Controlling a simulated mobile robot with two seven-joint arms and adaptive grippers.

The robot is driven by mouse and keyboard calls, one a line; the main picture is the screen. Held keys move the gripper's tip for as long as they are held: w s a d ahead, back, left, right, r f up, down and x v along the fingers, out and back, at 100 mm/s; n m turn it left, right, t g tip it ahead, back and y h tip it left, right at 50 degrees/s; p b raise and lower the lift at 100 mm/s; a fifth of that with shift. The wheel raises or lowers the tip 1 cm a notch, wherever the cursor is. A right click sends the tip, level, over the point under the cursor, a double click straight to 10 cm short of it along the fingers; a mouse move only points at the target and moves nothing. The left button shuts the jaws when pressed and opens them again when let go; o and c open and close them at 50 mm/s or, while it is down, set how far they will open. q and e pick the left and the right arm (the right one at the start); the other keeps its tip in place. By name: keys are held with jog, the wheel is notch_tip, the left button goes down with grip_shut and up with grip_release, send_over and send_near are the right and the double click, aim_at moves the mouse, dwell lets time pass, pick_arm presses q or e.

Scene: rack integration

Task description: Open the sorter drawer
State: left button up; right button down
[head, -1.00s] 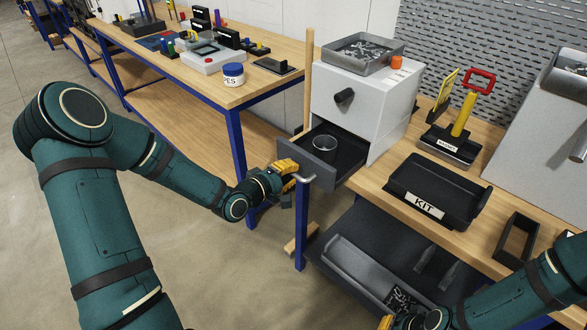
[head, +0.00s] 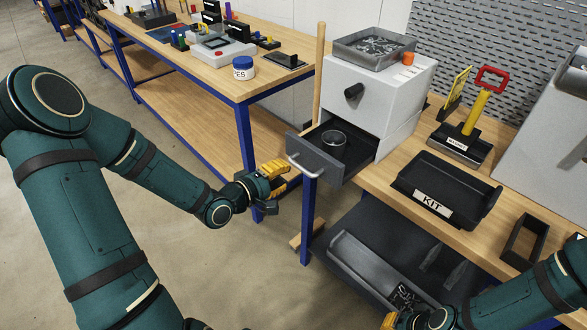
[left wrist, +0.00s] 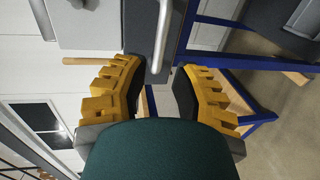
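The grey sorter drawer (head: 320,160) is pulled out of the lower part of the white sorter cabinet (head: 375,95). A round metal cup (head: 333,144) stands inside it. The drawer's pale bar handle (head: 302,168) is on its front and shows in the left wrist view (left wrist: 162,35). My left gripper (head: 284,178) is just left of the handle and apart from it in the head view.
A black KIT tray (head: 450,185) and a yellow-handled tool with a red grip (head: 475,110) are on the bench right of the cabinet. A metal tray (head: 372,46) is on the cabinet. A lower shelf holds a long grey bin (head: 365,265).

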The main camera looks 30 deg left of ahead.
pick_arm(q)
jog(key=v, duration=0.5)
jog(key=shift+s+a+r, duration=0.1)
jog(key=shift+s, duration=0.3)
jog(key=w+d+f+m+g, duration=0.2)
jog(key=d+f+g, duration=0.1)
jog(key=d+f, duration=0.35)
jog(key=s+d+f+m+g+y, duration=0.1)
jog(key=s+d+f+m+g, duration=0.9)
jog(key=f, duration=0.5)
jog(key=s+d, duration=0.2)
jog(key=d, duration=0.1)
jog(key=shift+f, duration=0.35)
